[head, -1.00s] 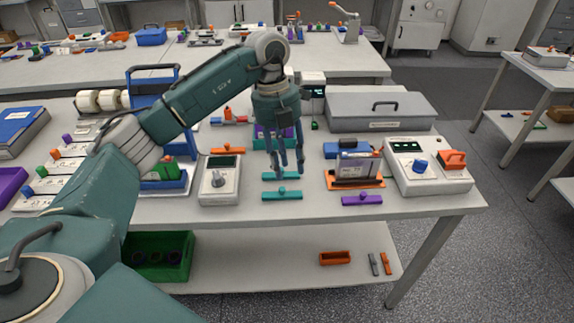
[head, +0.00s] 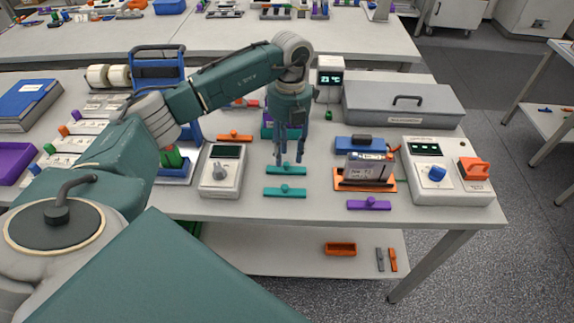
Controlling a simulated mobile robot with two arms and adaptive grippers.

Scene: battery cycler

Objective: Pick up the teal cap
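Two teal caps, each a flat bar with a small knob, lie on the table in front of my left arm. The farther teal cap (head: 287,170) is just below my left gripper in the picture; the nearer teal cap (head: 285,192) lies in front of it. My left gripper (head: 289,160) points down with its fingers apart and nothing visible between them. Its fingertips appear just above or behind the farther cap; the exact gap cannot be told. My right gripper is not in view.
An orange cap (head: 235,137) and a grey meter (head: 221,171) are to the left. A battery holder on an orange base (head: 365,180), a purple cap (head: 369,204) and a white tester (head: 446,172) are to the right. A grey case (head: 403,103) stands behind.

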